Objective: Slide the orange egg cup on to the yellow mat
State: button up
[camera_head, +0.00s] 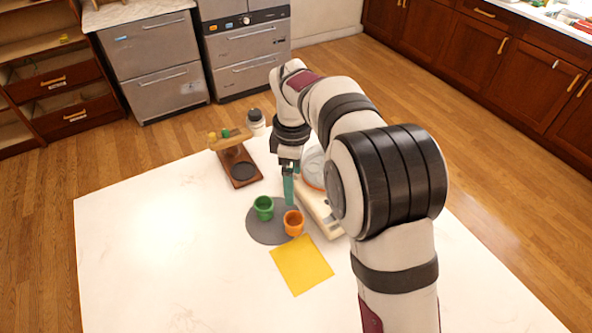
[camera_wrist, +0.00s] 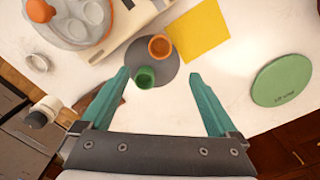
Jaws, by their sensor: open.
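The orange egg cup (camera_head: 293,223) stands upright at the edge of a round grey mat (camera_head: 262,236). In the wrist view, the orange egg cup (camera_wrist: 160,47) is on the grey mat's side nearest the yellow mat. The yellow mat (camera_head: 301,266) is a flat square lying bare just in front of the cup; it also shows in the wrist view (camera_wrist: 201,33). A green cup (camera_head: 263,207) stands beside the orange one on the grey mat. My gripper (camera_head: 289,195), with teal fingers, is open and empty, behind the cups. Its fingers spread wide in the wrist view (camera_wrist: 158,73).
A pale appliance (camera_head: 318,208) with a round tray stands behind the orange cup, partly hidden by my arm. A wooden stand (camera_head: 240,170) is at the back left. A green disc (camera_wrist: 282,80) shows in the wrist view. The table's front and left are clear.

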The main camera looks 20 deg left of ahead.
aim_at(294, 224)
notch_tip(294, 224, down, 16)
jog(key=shift+r, duration=0.1)
dwell(0.5)
jog(key=shift+c, duration=0.2)
jog(key=c, duration=1.4)
jog(key=shift+s+d, duration=1.25)
jog(key=shift+s, duration=0.45)
jog(key=shift+s+d, duration=1.25)
jog(key=shift+s, duration=0.4)
jog(key=shift+s+d, duration=1.25)
jog(key=shift+s, duration=0.45)
